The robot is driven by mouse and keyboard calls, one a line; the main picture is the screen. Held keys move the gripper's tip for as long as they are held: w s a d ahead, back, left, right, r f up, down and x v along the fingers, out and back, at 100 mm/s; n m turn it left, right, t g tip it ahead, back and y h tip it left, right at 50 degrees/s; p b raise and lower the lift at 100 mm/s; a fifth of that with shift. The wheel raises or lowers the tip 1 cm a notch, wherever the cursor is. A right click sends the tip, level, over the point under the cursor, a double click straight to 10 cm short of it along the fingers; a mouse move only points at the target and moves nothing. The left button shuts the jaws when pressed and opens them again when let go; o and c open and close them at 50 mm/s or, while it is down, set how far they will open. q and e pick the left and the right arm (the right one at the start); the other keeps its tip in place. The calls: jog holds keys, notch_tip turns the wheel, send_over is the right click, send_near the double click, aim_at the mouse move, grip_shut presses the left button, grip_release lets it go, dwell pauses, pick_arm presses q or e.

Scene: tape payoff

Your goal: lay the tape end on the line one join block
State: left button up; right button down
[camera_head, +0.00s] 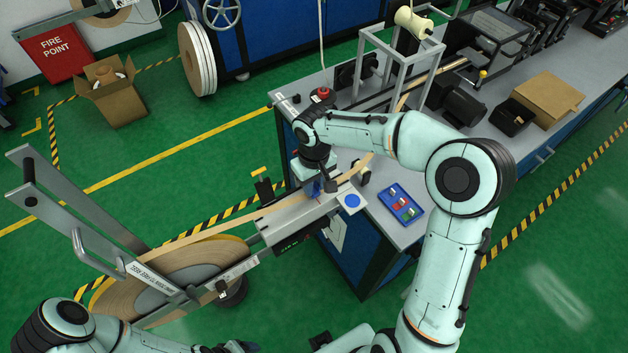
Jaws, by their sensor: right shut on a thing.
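A tan tape (250,217) runs from the large reel (150,275) at lower left up to a grey metal block (290,222) at the bench edge, which seems to be the line one join block. Another stretch of tan tape (358,167) shows just right of my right gripper. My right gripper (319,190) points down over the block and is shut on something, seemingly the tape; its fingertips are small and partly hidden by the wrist. A blue piece shows at the fingertips. My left gripper (238,347) is at the bottom edge, mostly cut off, away from the block.
A blue tray (401,203) with small coloured items lies on the bench right of the block. A grey frame (395,65) with a cream spool (413,22) stands behind. A cardboard box (549,98) sits further right.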

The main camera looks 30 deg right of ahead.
pick_arm(q)
jog(key=shift+w, duration=0.1)
pick_arm(e)
jog(key=shift+w, duration=0.1)
pick_arm(q)
jog(key=shift+s+f+b, duration=0.3)
jog(key=shift+f, duration=0.05)
pick_arm(e)
jog(key=shift+f, duration=0.55)
jog(key=c, duration=0.8)
grip_release()
pick_arm(q)
jog(key=shift+w+r+p, duration=0.8)
jog(key=shift+r, duration=0.2)
pick_arm(e)
notch_tip(320, 180, up, 14)
jog(key=shift+f, duration=0.25)
